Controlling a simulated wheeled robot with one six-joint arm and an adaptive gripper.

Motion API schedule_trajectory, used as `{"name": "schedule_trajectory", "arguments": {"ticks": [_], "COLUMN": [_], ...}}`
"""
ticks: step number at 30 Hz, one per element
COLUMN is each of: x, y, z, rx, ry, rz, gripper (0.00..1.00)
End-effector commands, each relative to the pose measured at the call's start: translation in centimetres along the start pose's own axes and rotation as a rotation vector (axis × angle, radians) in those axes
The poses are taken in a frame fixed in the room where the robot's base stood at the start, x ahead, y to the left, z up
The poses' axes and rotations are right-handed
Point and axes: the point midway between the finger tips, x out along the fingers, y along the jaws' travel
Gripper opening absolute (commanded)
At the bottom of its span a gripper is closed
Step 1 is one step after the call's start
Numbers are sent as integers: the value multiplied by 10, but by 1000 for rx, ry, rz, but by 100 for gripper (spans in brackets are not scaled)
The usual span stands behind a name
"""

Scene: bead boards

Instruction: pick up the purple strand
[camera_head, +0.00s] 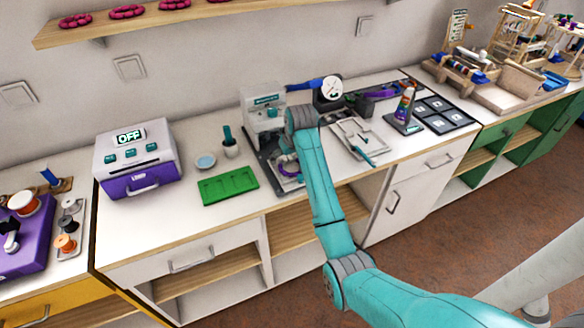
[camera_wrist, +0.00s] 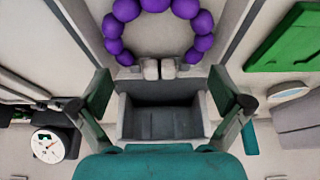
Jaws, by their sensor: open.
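The purple strand (camera_wrist: 201,44) shows in the wrist view as a curve of round purple beads at the top, cut off by the frame edge. It lies on a pale grey board (camera_wrist: 238,38). In the head view a small part of the purple strand (camera_head: 287,168) shows beside my arm, at the front of the white counter. My gripper (camera_wrist: 160,88) is open in the wrist view, its fingers wide apart with no strand between them. The beads lie beyond the fingers toward the top of the picture. In the head view my arm hides most of the gripper.
A grey machine (camera_head: 263,112) stands behind the strand. A green tray (camera_head: 228,186) lies to its left and also shows in the wrist view (camera_wrist: 285,40). A white clock-like dial (camera_head: 331,88) and a grey board (camera_head: 358,138) are to the right.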

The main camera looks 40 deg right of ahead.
Motion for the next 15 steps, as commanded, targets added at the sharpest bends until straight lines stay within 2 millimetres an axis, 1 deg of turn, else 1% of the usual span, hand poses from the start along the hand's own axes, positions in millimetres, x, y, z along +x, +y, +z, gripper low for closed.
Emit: {"name": "schedule_trajectory", "arguments": {"ticks": [3, 4, 5, 6, 8, 9, 12, 15], "x": [0, 0, 0, 0, 0, 0, 0, 0], "y": [0, 0, 0, 0, 0, 0, 0, 0], "z": [0, 0, 0, 0, 0, 0, 0, 1], "rx": [0, 0, 0, 0, 0, 0, 0, 0], "ry": [0, 0, 0, 0, 0, -1, -1, -2], "rz": [0, 0, 0, 0, 0, 0, 0, 0], "gripper": [100, 98, 90, 80, 65, 55, 32, 32]}}
